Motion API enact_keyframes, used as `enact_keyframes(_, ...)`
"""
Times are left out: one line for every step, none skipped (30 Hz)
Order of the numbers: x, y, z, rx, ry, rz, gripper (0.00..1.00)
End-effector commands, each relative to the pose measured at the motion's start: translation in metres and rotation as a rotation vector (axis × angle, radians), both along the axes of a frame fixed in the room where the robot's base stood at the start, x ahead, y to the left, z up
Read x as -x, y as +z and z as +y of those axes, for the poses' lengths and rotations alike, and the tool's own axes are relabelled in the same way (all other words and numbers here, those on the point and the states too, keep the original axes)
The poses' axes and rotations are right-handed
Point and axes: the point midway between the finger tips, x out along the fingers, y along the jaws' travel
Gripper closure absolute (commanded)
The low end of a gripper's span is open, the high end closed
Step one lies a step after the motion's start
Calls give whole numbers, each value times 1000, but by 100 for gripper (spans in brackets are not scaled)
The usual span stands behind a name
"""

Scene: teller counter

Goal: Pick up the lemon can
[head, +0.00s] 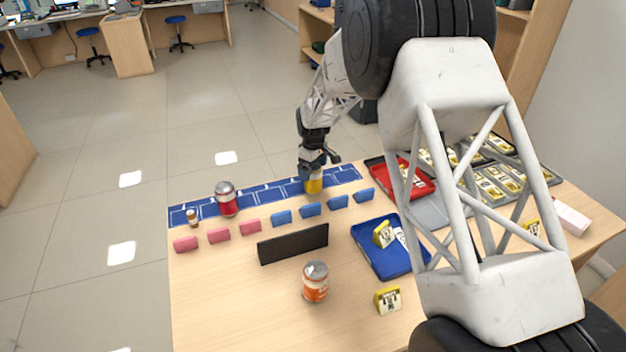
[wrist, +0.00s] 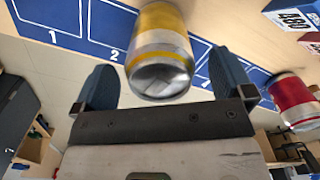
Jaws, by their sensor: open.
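The lemon can (head: 314,185), yellow with a silver end, stands on the blue numbered strip (head: 265,193), near the strip's right end. In the wrist view the lemon can (wrist: 160,45) is between the two dark fingers, with visible gaps on both sides. My gripper (head: 317,166) reaches the can's top from above in the head view. In the wrist view my gripper (wrist: 164,66) is open, its fingers beside the can and not closed on it. The can's upper part is partly hidden by the gripper in the head view.
A red can (head: 226,199) and a small brown item (head: 192,217) stand left on the strip. Pink blocks (head: 219,235) and blue blocks (head: 310,209) line its front. A black bar (head: 293,244), orange can (head: 316,283), blue tray (head: 366,263) and red tray (head: 384,185) are nearby.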

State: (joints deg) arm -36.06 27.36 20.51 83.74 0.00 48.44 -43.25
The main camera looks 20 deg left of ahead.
Motion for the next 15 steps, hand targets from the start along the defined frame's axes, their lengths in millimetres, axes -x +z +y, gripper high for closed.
enact_keyframes(0,-6,0,0,0,0,1)
enact_keyframes(0,-9,0,0,0,0,1)
enact_keyframes(0,-13,0,1,0,0,1)
enact_keyframes(0,-15,0,1,0,0,1)
enact_keyframes(0,-17,0,0,0,0,1)
enact_keyframes(0,-20,0,0,0,0,1)
enact_keyframes(0,-21,0,0,0,0,1)
enact_keyframes(0,-22,0,0,0,0,1)
enact_keyframes(0,-23,0,0,0,0,1)
enact_keyframes(0,-23,0,-1,0,-1,1)
enact_keyframes(0,-23,0,-1,0,-1,1)
enact_keyframes(0,-23,0,-1,0,-1,1)
enact_keyframes(0,-22,0,-1,0,-1,1)
enact_keyframes(0,-22,0,-1,0,-1,1)
enact_keyframes(0,-22,0,-1,0,-1,1)
